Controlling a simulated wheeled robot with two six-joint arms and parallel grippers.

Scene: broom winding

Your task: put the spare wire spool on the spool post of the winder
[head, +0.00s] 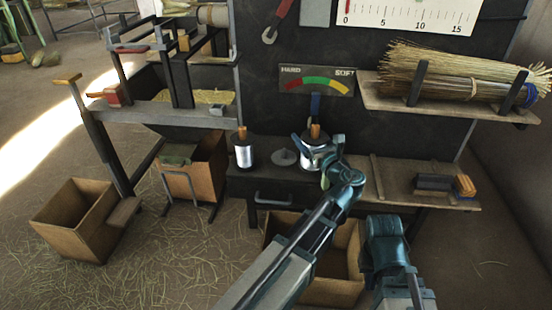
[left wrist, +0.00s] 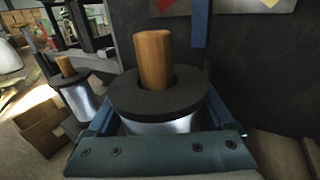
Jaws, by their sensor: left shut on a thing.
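A silver wire spool with a dark top flange (left wrist: 125,97) fills the middle of the left wrist view. A wooden peg (left wrist: 154,60) stands up through its centre. My left gripper (head: 316,153) is shut on this spool, with its blue fingers on either side. In the head view the held spool (head: 313,140) is upright at the back of the dark bench, partly hidden by my gripper. Its lower end is hidden, so I cannot tell whether it is seated. A second silver spool (head: 244,153) with a wooden peg stands to the left. My right gripper is out of view.
A grey disc with a raised middle (head: 284,157) lies between the spools. A HARD-SOFT gauge (head: 316,81) is on the panel behind. Straw bundles (head: 445,75) lie on the right shelf. A brush (head: 445,184) lies on the lower right shelf. A wooden crate (head: 335,285) stands below.

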